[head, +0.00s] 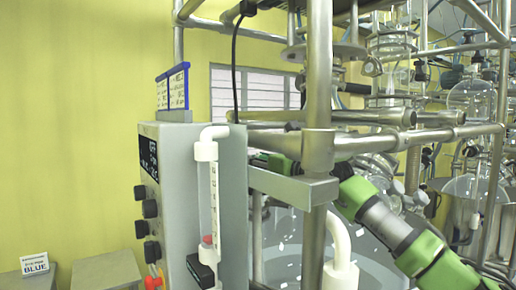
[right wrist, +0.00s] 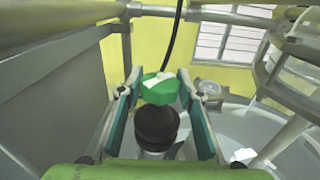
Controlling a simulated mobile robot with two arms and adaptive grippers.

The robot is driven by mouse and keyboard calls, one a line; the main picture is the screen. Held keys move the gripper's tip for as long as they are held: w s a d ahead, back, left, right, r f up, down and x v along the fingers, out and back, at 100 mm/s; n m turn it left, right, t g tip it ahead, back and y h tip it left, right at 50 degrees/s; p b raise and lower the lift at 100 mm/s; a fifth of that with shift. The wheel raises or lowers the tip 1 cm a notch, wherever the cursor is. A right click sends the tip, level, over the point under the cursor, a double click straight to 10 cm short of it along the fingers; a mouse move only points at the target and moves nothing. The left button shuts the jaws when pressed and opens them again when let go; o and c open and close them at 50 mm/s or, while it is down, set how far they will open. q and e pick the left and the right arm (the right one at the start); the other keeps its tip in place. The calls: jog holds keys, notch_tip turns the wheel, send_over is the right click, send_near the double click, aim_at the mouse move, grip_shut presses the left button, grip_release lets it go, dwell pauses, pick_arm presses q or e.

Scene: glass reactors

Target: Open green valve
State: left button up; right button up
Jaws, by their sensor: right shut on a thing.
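The green valve (right wrist: 160,92) shows in the right wrist view as a green round knob with a white mark on top. Below it is a black round part (right wrist: 157,122). My right gripper (right wrist: 158,82) has its two fingers on either side of the green knob and is shut on it. In the head view my green and grey right arm comes in from the right and reaches behind a steel post; green parts at its end (head: 272,161) show left of the post, mostly hidden by a metal bracket. My left gripper is not in view.
A steel post (head: 318,90) and pipes stand close to my right arm. A control box (head: 170,220) with black knobs and a flow tube (head: 207,190) stand at the left. A glass vessel (head: 285,235) is below. More glassware (head: 470,100) is at the right.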

jog(key=y+p, duration=0.1)
jog(key=p, duration=0.1)
jog(key=n+g+p, duration=0.1)
jog(key=shift+w+d+r+y+p, duration=0.1)
jog(key=shift+r+y+p, duration=0.2)
jog(key=shift+y+p, duration=0.1)
jog(key=shift+f+n+g+y+p, duration=0.15)
jog(key=shift+n+g+y+p, duration=0.3)
jog(key=shift+n+g+y, duration=0.2)
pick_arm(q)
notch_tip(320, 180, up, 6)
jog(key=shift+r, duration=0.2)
pick_arm(e)
jog(key=shift+n+g+y, duration=0.55)
jog(key=shift+g, duration=0.3)
pick_arm(q)
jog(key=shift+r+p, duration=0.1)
jog(key=shift+p, duration=0.2)
pick_arm(e)
jog(key=shift+f+n+g+y, duration=0.15)
jog(key=shift+n+g+y, duration=0.25)
jog(key=shift+n+g, duration=0.2)
jog(key=o, duration=1.1)
jog(key=shift+f+m+t, duration=0.1)
jog(key=shift+m+t, duration=0.2)
jog(key=shift+t, duration=0.1)
